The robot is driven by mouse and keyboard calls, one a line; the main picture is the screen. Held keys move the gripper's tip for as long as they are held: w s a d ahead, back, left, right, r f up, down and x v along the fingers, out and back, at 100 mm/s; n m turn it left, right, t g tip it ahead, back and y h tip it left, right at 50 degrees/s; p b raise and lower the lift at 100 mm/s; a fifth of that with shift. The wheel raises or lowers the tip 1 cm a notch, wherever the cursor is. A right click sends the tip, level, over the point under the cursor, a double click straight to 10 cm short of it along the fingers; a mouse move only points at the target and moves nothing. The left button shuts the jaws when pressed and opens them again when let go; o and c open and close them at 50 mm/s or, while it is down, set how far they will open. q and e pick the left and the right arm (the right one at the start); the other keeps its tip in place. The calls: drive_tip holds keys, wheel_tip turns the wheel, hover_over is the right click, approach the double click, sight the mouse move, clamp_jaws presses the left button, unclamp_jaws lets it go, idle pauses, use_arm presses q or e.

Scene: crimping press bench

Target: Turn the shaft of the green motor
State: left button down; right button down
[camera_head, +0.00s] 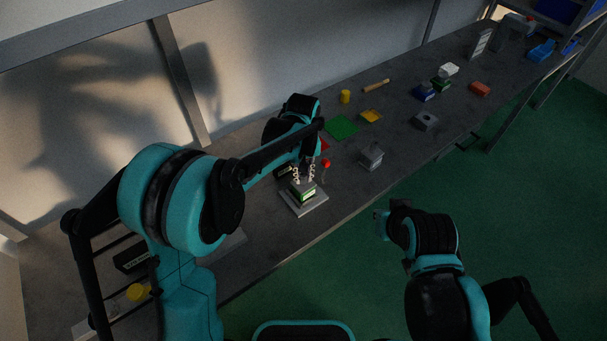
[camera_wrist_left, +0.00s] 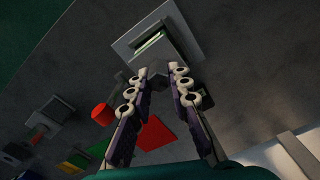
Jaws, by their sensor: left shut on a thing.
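The green motor (camera_head: 307,196) sits on a square grey plate (camera_head: 312,209) near the front edge of the bench. In the left wrist view the motor (camera_wrist_left: 150,43) shows as a block with a pale green strip on the light plate. My left gripper (camera_head: 304,180) is right above the motor, pointing down. In the left wrist view its fingertips (camera_wrist_left: 157,76) are closed on a small dark grey piece at the motor, which looks like its shaft (camera_wrist_left: 156,70). The fingers partly hide it. My right gripper (camera_head: 383,222) is off the bench's front edge; its fingers are not clear.
A red cylinder (camera_head: 326,163) stands close to the right of my left gripper. A grey block (camera_head: 371,157) is further right. A green mat (camera_head: 342,127), yellow pieces (camera_head: 370,116) and a wooden rod (camera_head: 376,86) lie behind. Bare bench lies between the grey blocks.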

use_arm(q)
drive_tip(key=shift+a+n, duration=0.1)
drive_tip(key=shift+n, duration=2)
drive_tip(key=c, duration=1.4)
unclamp_jaws()
drive_tip(key=shift+r, duration=0.1)
wheel_tip(320, 180, up, 12)
